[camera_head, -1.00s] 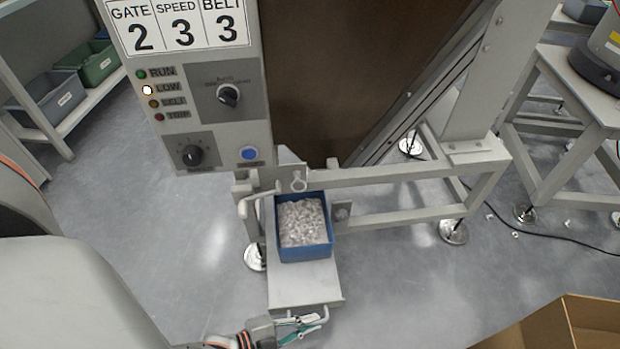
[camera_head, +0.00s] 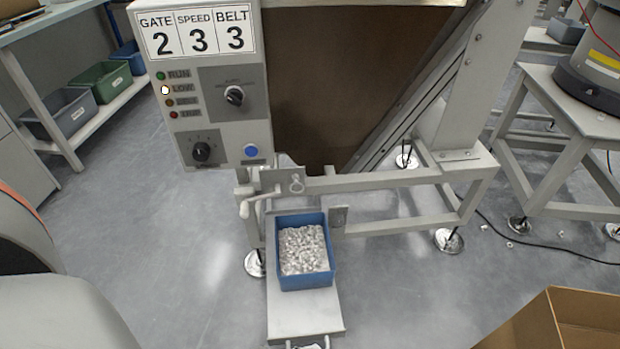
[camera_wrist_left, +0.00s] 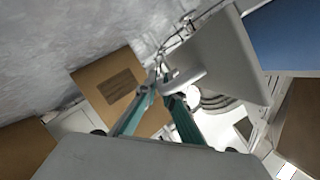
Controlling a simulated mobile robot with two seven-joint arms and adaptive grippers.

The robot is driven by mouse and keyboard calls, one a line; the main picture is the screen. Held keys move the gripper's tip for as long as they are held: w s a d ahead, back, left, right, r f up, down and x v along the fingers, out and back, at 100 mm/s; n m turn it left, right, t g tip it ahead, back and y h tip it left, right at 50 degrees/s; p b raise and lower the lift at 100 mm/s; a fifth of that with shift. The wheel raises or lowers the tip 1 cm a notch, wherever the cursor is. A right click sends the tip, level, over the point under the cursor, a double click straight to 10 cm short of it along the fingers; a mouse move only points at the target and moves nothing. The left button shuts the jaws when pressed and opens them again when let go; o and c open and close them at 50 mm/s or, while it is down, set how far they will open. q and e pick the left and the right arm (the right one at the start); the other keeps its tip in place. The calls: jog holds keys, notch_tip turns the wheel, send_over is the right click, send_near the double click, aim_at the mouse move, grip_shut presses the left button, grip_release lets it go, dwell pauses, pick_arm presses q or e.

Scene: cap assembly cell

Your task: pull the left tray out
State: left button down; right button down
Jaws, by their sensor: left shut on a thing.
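The left tray is a flat light-grey plate (camera_head: 302,314) sticking out from under the machine frame. A blue bin (camera_head: 305,283) full of small pale pieces sits on it. In the wrist view the tray (camera_wrist_left: 222,55) is close to my left gripper (camera_wrist_left: 163,92), with the blue bin (camera_wrist_left: 288,35) at the upper right. The left gripper's teal fingers are shut on the tray's front handle (camera_wrist_left: 187,80). In the head view the handle (camera_head: 308,338) is at the bottom edge and most of the gripper is cut off. My right gripper is in neither view.
A control panel (camera_head: 213,110) and the frame bar (camera_head: 385,179) stand behind the tray. A metal foot (camera_head: 254,263) is just left of it. An open cardboard box (camera_head: 545,335) is at the lower right. The floor on both sides of the tray is largely clear.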

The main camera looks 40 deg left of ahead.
pick_arm(q)
jog(key=c, duration=2.2)
grip_release()
jog(key=shift+o, duration=0.2)
jog(key=shift+r, duration=5)
